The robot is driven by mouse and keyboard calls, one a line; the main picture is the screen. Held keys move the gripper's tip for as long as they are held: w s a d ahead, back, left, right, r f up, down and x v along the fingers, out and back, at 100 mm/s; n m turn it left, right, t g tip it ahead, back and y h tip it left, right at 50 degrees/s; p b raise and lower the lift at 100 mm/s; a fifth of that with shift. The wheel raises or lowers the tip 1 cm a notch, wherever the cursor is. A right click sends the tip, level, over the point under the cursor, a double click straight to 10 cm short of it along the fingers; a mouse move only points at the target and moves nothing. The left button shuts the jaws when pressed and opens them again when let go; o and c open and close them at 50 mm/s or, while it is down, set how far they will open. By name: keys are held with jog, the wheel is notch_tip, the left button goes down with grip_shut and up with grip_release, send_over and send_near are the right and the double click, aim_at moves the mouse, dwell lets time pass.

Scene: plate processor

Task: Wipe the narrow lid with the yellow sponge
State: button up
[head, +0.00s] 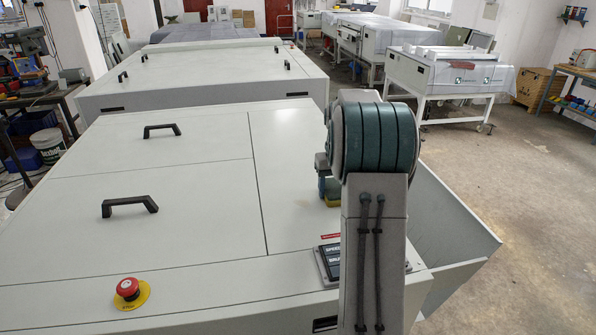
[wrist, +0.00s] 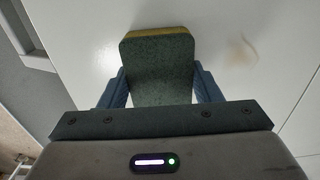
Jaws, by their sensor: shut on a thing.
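The narrow lid (head: 290,165) is the pale panel on the right of the near machine's top, right of a long seam. My gripper (wrist: 160,80) is shut on the sponge (wrist: 158,68), with one blue finger on each side. The sponge shows a dark green face and a yellow edge in the wrist view. In the head view a little of the yellow sponge (head: 333,200) shows low over the lid, beside my arm, which hides the rest. I cannot tell whether it touches the lid. A faint brownish smudge (wrist: 242,52) lies on the pale surface right of the sponge.
The wider lids left of the seam carry two black handles (head: 162,130) (head: 130,206). A red emergency stop button (head: 127,288) sits at the near left edge. A dark control panel (head: 330,262) lies near my arm. A sloping side tray (head: 455,225) juts out right.

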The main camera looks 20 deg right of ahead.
aim_at(292, 203)
jog(key=shift+s+d+p, duration=0.25)
jog(key=shift+d+p, duration=0.1)
jog(key=shift+d, duration=0.9)
jog(key=shift+a+f, duration=0.1)
jog(key=shift+a, duration=0.25)
jog(key=shift+w+a+b, duration=0.3)
jog(key=shift+w+a, duration=0.2)
jog(key=shift+a, duration=1.75)
jog(key=shift+w+a+b, duration=0.35)
jog(key=shift+w+a, duration=0.2)
jog(key=shift+a, duration=1.65)
jog(key=shift+w+a+b, duration=0.3)
jog(key=shift+w+a, duration=0.2)
jog(key=shift+a, duration=1.75)
notch_tip(292, 203, up, 8)
jog(key=p, duration=0.5)
jog(key=shift+p, duration=0.4)
jog(key=shift+d, duration=0.1)
